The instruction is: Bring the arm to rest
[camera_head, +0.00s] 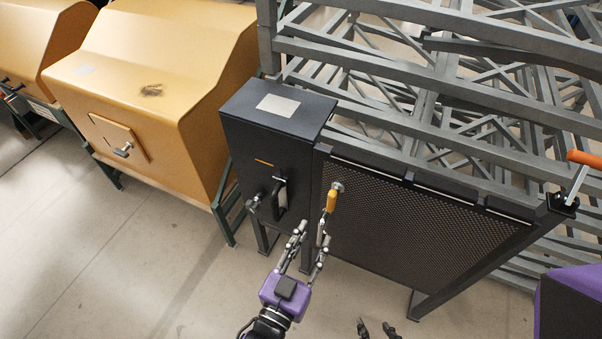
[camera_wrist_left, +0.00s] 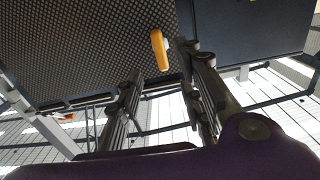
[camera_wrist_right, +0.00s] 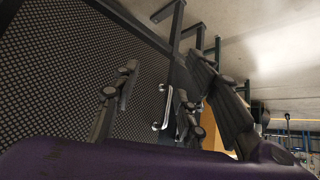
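In the head view my left gripper (camera_head: 314,232) is open, its fingers apart and pointing up the picture. Just beyond its tips is an orange handle (camera_head: 332,200), below a round metal fitting (camera_head: 338,187) at the upper left of the mesh panel. The orange handle also shows in the left wrist view (camera_wrist_left: 158,50), near the fingertips; I cannot tell whether they touch it. My right gripper (camera_head: 376,326) shows only its fingertips at the bottom edge, spread apart. In the right wrist view its fingers (camera_wrist_right: 160,78) are open, with no object held between them.
A dark cabinet (camera_head: 262,145) with a black handle (camera_head: 281,198) adjoins the mesh panel (camera_head: 400,220). An orange-handled lever (camera_head: 577,175) stands at the panel's right end. Yellow housings (camera_head: 150,70) stand at left, grey lattice frames (camera_head: 450,85) behind. The left floor (camera_head: 120,250) is clear.

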